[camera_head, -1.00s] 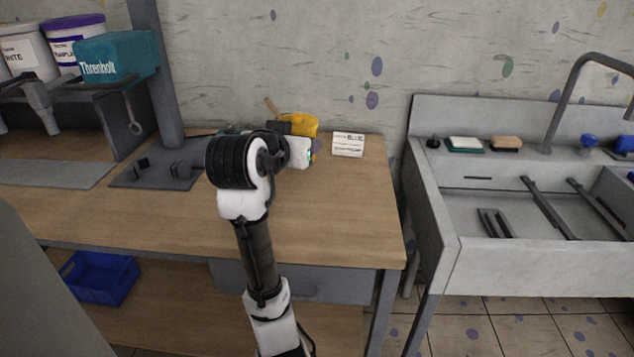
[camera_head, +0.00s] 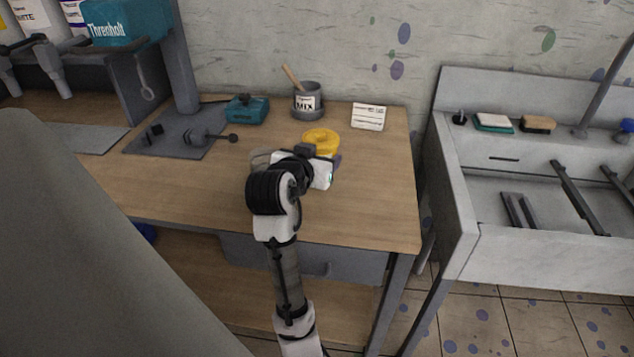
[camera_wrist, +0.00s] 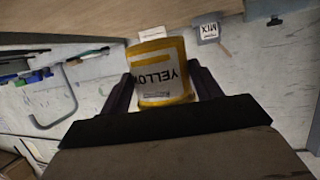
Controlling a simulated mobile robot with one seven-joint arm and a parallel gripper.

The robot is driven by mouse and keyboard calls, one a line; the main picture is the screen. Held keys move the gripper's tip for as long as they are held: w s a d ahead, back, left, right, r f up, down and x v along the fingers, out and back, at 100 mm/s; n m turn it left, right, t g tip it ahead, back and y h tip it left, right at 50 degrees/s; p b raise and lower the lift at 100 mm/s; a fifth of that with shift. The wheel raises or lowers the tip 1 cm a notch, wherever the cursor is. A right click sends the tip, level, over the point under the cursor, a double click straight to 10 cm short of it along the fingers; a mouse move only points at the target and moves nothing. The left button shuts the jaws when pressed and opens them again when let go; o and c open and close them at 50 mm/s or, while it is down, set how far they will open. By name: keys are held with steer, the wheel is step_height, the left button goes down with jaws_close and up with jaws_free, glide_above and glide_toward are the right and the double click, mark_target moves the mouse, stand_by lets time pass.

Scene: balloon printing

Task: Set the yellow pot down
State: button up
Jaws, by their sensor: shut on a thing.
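The yellow pot (camera_head: 320,139) shows just beyond my gripper (camera_head: 322,160) in the head view, over the front-middle of the wooden workbench (camera_head: 380,200). In the wrist view the pot (camera_wrist: 160,72) appears upside down, with a white label reading YELLOW, between the two dark fingers of my gripper (camera_wrist: 160,90). The gripper is shut on the pot's sides. My wrist hides the pot's lower part in the head view, so I cannot tell whether its base touches the bench.
A grey MIX pot (camera_head: 308,102) with a wooden stick stands at the back. A white card (camera_head: 368,117) is to its right, and a teal box (camera_head: 247,109) to its left. A clear container (camera_head: 262,160) is partly hidden beside my wrist. The bench's right side is bare.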

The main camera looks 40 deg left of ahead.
steer(key=shift+f, duration=3.7)
steer(key=shift+f, duration=0.1)
steer(key=o, duration=1.1)
steer(key=shift+c, duration=0.2)
